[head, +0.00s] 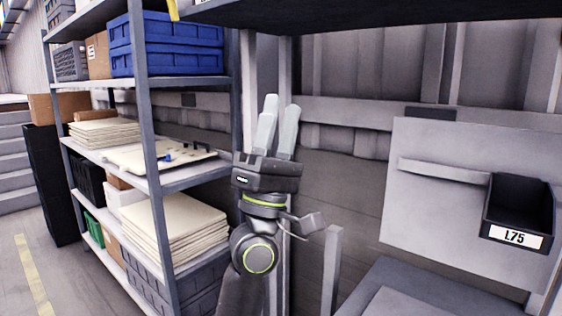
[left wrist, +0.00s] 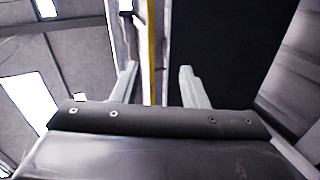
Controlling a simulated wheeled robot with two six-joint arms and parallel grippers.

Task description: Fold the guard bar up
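My left gripper (head: 281,102) points upward in the middle of the head view, its two pale fingers apart and nothing between them. In the left wrist view its fingers (left wrist: 157,75) are also apart. A narrow yellow bar (left wrist: 151,50) shows beyond and between them there, touching neither finger as far as I can see. A short piece of a yellow bar (head: 173,10) shows at the top edge of the head view, left of and above the gripper. I cannot tell for certain that this is the guard bar; most of it is out of view. My right gripper is not in view.
A dark overhead shelf (head: 370,14) spans the top. A storage rack (head: 195,174) with blue crates (head: 165,45) and stacked sheets stands left of my arm. A grey panel (head: 425,215) with a rail and a dark bin (head: 515,215) labelled L75 is at right.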

